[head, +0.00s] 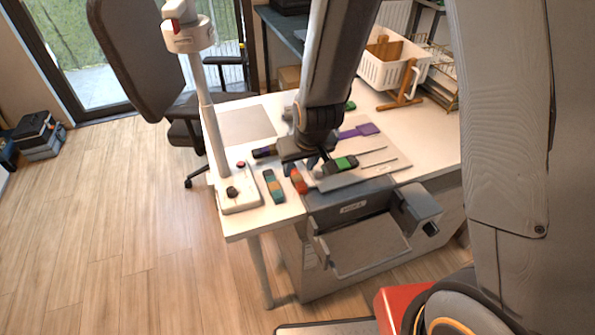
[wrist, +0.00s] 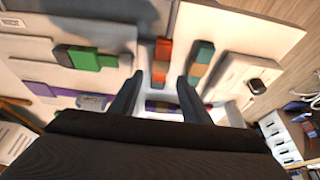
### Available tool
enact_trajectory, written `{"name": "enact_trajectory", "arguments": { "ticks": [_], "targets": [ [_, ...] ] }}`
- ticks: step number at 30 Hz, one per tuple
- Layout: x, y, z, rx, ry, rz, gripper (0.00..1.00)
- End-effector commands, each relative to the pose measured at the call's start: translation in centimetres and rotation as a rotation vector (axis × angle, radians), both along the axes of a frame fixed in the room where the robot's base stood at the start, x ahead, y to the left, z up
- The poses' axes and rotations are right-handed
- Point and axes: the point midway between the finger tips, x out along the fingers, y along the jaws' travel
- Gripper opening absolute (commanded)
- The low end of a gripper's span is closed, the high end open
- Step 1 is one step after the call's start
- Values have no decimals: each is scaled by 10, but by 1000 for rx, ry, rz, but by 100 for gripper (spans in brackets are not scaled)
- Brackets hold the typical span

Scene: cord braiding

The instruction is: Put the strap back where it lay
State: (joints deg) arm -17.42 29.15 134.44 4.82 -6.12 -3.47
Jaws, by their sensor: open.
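Several short coloured straps lie on the white table (head: 436,138); I cannot tell which one the task means. An orange-red strap (head: 298,181) lies near the front edge, and a teal and orange strap (head: 273,186) lies left of it. A green and black strap (head: 345,163) lies on the grey board to the right. A dark and purple strap (head: 265,151) lies farther back. My gripper (head: 313,168) is above the table among them. In the wrist view my gripper (wrist: 159,78) is open, with nothing visible held; the orange strap (wrist: 162,58) shows beyond its fingertips.
A white stand (head: 240,195) with a post and a dark knob is at the table's left. A purple piece (head: 360,130) lies behind my gripper. A grey machine with a tray (head: 365,245) projects from the front. A white basket (head: 388,70) stands at the back right.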

Motion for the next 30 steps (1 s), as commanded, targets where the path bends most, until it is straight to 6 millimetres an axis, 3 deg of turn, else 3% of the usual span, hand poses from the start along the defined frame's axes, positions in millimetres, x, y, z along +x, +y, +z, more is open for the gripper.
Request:
{"name": "enact_trajectory", "arguments": {
  "ticks": [10,22,26,30],
  "targets": [
    [-24,-7,63,0,-2,1,43],
    [-32,-11,79,0,3,-3,43],
    [-44,-35,93,4,40,-47,43],
    [-76,-83,118,1,121,-140,43]
  ]
}}
